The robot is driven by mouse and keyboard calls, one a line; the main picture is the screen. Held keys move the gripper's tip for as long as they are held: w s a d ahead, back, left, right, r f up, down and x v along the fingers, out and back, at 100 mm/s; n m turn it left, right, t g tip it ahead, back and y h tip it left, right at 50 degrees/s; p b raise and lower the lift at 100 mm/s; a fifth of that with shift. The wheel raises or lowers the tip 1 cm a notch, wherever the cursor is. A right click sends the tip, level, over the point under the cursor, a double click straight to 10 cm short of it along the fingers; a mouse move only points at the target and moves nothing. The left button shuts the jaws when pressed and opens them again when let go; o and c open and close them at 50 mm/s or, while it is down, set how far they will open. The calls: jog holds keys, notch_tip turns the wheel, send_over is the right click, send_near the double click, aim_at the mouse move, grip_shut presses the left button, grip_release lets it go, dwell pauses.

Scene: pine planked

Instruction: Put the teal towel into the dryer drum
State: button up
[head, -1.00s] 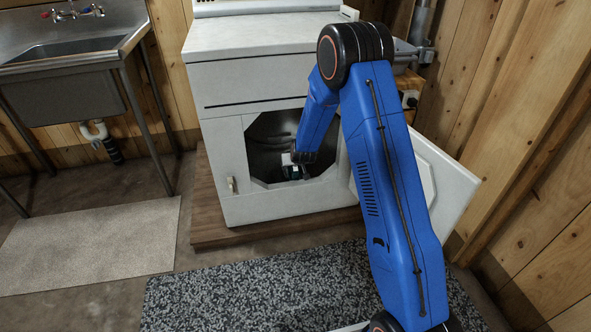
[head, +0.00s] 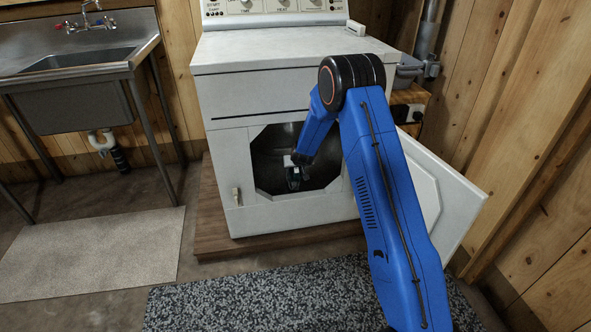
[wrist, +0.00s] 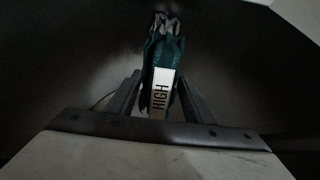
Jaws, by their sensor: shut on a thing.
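The white dryer (head: 280,95) stands ahead with its door (head: 445,195) swung open to the right and its dark drum (head: 268,155) showing through the opening. My arm reaches into that opening, and my gripper (head: 293,177) is at the drum, small and dim in the head view. In the wrist view my gripper (wrist: 158,88) is shut on the teal towel (wrist: 152,60), which is bunched and narrow between the fingers, with grey-white folds at its far end. A white strip marked HIGH lies along it. The dark drum surrounds the towel; whether it touches the drum wall is unclear.
A steel sink (head: 80,65) on legs stands at the left. A pale mat (head: 90,255) and a speckled dark rug (head: 260,295) lie on the floor. The dryer sits on a wooden platform (head: 215,235). A plank wall is close at the right.

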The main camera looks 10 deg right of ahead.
jog(key=o, duration=1.2)
jog(key=shift+s, duration=0.1)
jog(key=v, duration=1.7)
jog(key=shift+s+r, duration=0.1)
jog(key=shift+r, duration=0.15)
jog(key=s+r+n+g+y, duration=0.1)
jog(key=s+r+y, duration=0.2)
jog(key=s+r, duration=1.8)
jog(key=s+d+g+h, duration=0.1)
jog(key=s+d, duration=0.2)
jog(key=s, duration=1.4)
jog(key=s+d+r+g+h, duration=0.1)
jog(key=s+d, duration=0.3)
jog(key=s, duration=1.3)
jog(key=shift+s+r+m+h, duration=0.25)
jog(key=shift+s+m+h, duration=0.15)
jog(key=shift+h, duration=0.1)
